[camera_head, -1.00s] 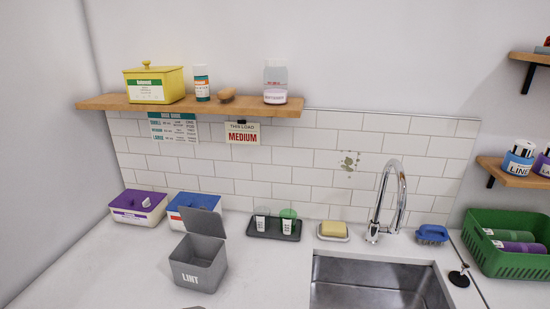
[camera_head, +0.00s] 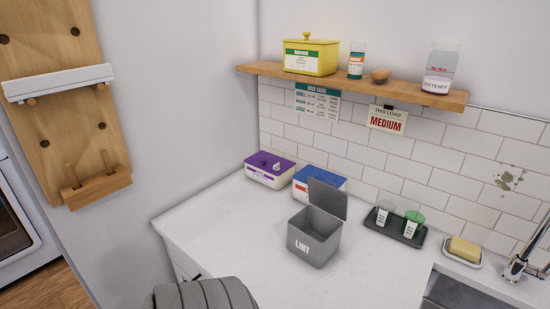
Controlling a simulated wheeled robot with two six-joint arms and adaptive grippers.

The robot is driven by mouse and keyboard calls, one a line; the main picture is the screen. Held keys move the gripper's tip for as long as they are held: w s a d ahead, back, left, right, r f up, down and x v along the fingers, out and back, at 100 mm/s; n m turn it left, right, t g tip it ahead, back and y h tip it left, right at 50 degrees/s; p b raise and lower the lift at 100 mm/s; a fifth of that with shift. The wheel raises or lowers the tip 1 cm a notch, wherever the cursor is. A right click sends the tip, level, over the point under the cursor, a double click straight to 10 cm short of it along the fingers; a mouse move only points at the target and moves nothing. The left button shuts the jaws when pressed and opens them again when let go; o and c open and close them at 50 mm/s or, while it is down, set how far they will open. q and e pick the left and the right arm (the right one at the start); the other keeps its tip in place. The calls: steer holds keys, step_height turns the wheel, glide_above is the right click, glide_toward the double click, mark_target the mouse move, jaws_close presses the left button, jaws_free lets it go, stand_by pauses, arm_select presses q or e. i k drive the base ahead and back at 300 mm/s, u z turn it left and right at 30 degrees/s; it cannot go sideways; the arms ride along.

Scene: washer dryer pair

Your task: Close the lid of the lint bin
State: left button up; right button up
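The grey lint bin (camera_head: 314,238) stands upright on the white counter, its LINT label facing front. Its lid (camera_head: 327,198) is open, standing up at the back of the rim. The inside of the bin looks dark and I cannot tell what it holds. A grey ribbed part at the bottom edge of the head view seems to be part of my arm. Neither of my grippers shows in the head view.
Behind the bin are a purple-lidded box (camera_head: 270,170) and a blue-lidded box (camera_head: 319,183). A dark tray (camera_head: 396,228) with two cups stands to its right, then a soap dish (camera_head: 462,252) and the faucet (camera_head: 520,262). The counter (camera_head: 225,230) left of the bin is clear.

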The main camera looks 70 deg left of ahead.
mark_target(332, 201)
steer(key=u, duration=2.75)
